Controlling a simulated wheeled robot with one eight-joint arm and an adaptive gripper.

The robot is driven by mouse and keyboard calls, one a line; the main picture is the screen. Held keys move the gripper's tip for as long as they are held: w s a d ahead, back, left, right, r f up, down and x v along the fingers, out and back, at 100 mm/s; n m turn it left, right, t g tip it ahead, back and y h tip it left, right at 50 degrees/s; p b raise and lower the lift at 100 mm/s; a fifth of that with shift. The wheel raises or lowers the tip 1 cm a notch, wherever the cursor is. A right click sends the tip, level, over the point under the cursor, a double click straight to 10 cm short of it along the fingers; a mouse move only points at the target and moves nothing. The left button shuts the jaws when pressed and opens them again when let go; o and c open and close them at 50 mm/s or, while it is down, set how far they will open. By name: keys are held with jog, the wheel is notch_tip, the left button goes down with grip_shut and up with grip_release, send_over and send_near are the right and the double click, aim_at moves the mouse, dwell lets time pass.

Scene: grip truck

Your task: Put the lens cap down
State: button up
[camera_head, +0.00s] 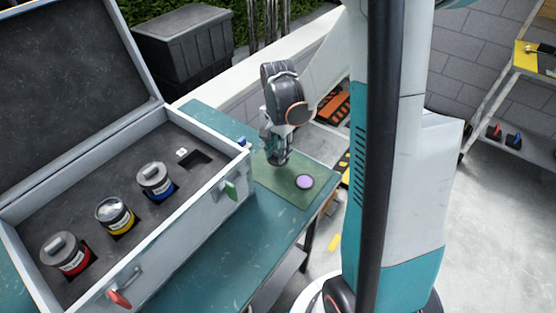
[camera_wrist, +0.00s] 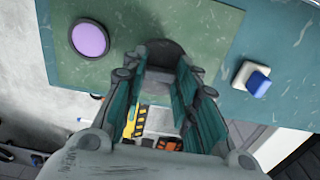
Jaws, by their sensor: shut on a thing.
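My gripper (camera_head: 277,158) is over the green mat (camera_head: 291,188) on the teal table. In the wrist view my gripper (camera_wrist: 165,65) has its fingers on either side of a dark round piece (camera_wrist: 165,50), which looks like the lens cap, and is shut on it. The fingers partly hide this piece, and I cannot tell whether it touches the mat. A purple disc with a black rim (camera_head: 304,181) lies flat on the mat, apart from my gripper. It also shows in the wrist view (camera_wrist: 90,38), left of the fingers.
An open grey case (camera_head: 220,205) stands on the table (camera_head: 235,260) at left, holding canisters with red, yellow and blue bands. A blue-topped white block (camera_wrist: 250,78) is right of my gripper in the wrist view. The mat is bare around the purple disc.

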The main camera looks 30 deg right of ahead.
jog(key=shift+f+b, duration=0.6)
jog(key=shift+f, duration=1.3)
jog(key=shift+f, duration=0.1)
jog(key=shift+f, duration=0.15)
jog(key=o, duration=0.8)
jog(key=shift+r, duration=0.2)
notch_tip(320, 180, up, 12)
jog(key=p, duration=0.4)
jog(key=shift+r, duration=0.1)
